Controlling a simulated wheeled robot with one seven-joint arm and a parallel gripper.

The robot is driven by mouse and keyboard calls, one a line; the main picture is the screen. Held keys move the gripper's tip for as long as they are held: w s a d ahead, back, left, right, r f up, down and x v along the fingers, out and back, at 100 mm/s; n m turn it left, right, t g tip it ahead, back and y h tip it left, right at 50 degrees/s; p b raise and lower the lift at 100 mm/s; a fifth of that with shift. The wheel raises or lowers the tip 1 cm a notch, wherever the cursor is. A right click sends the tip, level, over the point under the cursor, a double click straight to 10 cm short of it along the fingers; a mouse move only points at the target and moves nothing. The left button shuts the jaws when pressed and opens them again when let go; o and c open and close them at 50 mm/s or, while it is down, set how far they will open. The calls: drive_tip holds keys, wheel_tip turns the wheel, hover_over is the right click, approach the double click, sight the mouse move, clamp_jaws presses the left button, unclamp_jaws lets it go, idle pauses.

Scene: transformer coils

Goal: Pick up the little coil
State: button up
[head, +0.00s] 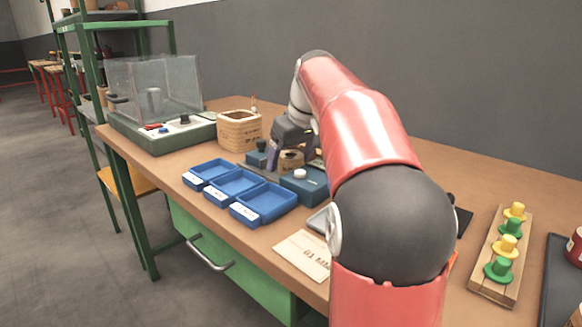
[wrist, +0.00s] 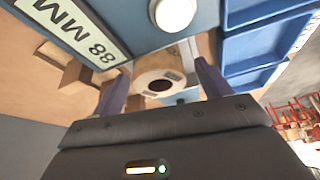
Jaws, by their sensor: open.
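The little coil (head: 291,157) is a tan ring with a dark centre hole. It sits in the blue measuring fixture (head: 304,186), between its blue end blocks. In the wrist view the coil (wrist: 146,77) lies between the two purple-grey fingers of my gripper (wrist: 161,72), with a narrow gap on each side. My gripper (head: 290,152) is open around the coil, not clamped on it. In the wrist view the fixture shows a round white knob (wrist: 173,13) and a display (wrist: 70,25) reading 88 MM. My arm hides part of the bench behind it.
Blue bins (head: 235,184) stand in front of the fixture. A tan box (head: 239,130) and a clear-covered machine (head: 153,94) stand to the left. A wooden rack (head: 501,255) with yellow and green spools is at the right. A paper sheet (head: 302,255) lies near the front edge.

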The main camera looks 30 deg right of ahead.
drive_tip(key=shift+w+f, duration=0.1)
drive_tip(key=shift+f, duration=0.1)
drive_tip(key=c, duration=1.2)
